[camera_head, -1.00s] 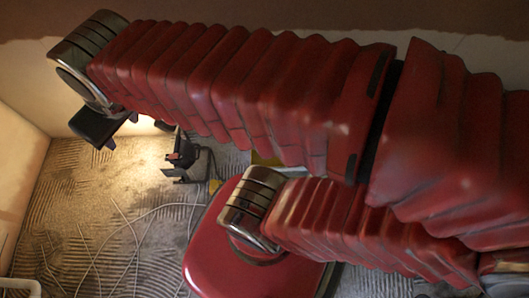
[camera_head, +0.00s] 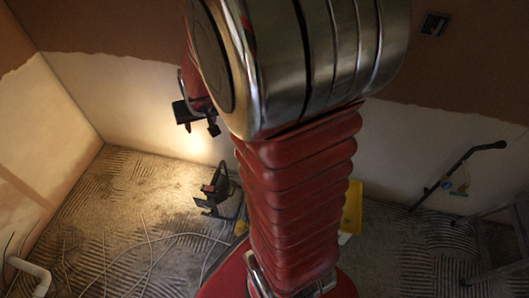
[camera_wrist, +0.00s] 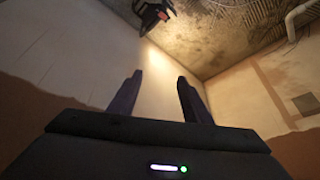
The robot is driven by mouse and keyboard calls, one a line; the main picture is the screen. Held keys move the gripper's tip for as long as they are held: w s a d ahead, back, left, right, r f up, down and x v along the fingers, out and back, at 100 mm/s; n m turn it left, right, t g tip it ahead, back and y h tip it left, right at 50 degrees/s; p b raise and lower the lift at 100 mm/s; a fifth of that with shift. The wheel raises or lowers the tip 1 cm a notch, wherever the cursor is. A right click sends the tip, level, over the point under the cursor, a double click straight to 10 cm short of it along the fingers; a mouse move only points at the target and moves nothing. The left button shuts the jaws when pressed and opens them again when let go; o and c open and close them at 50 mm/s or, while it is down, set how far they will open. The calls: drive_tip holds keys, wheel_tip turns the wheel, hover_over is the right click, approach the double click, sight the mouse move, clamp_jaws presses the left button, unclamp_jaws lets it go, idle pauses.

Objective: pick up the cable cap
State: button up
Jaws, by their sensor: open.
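I cannot make out the cable cap in either view; it is too small or hidden. My gripper (camera_wrist: 159,80) is open in the wrist view, with two dark fingers apart and nothing between them. Beyond them is the pale wall. In the head view my gripper (camera_head: 196,117) is a small dark shape left of my arm, in front of the lit wall and above the floor. My arm hides much of the middle of that view.
A black work lamp (camera_head: 215,192) stands lit on the ridged floor; it also shows in the wrist view (camera_wrist: 152,14). Thin cables cross the floor. A white pipe (camera_head: 30,272) is at lower left. A long-handled tool (camera_head: 455,172) leans at right. A dark box (camera_head: 435,24) is on the wall.

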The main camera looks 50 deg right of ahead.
drive_tip(key=s+d+f+m+g+h, duration=0.1)
drive_tip(key=s+d+f+m, duration=0.2)
drive_tip(key=d+f, duration=0.9)
drive_tip(key=s+d+f+m+g+h, duration=0.1)
drive_tip(key=s+d+f+m, duration=0.15)
drive_tip(key=d+f, duration=0.85)
drive_tip(key=s+f+m, duration=0.1)
drive_tip(key=s+f, duration=0.5)
drive_tip(key=f, duration=0.3)
drive_tip(key=s+a+f+m+g, duration=0.1)
drive_tip(key=s+f+m, duration=0.1)
drive_tip(key=s+f, duration=0.5)
drive_tip(key=s+a+f+m+g, duration=0.1)
drive_tip(key=s+f, duration=0.6)
drive_tip(key=f, duration=0.6)
drive_tip(key=shift+s+f+h, duration=0.2)
drive_tip(key=shift+f+h, duration=0.05)
drive_tip(key=shift+h, duration=0.15)
drive_tip(key=shift+a+m, duration=0.1)
drive_tip(key=shift+m, duration=0.15)
drive_tip(key=shift+x, duration=4.3)
drive_tip(key=shift+f, duration=0.15)
drive_tip(key=shift+x, duration=2.5)
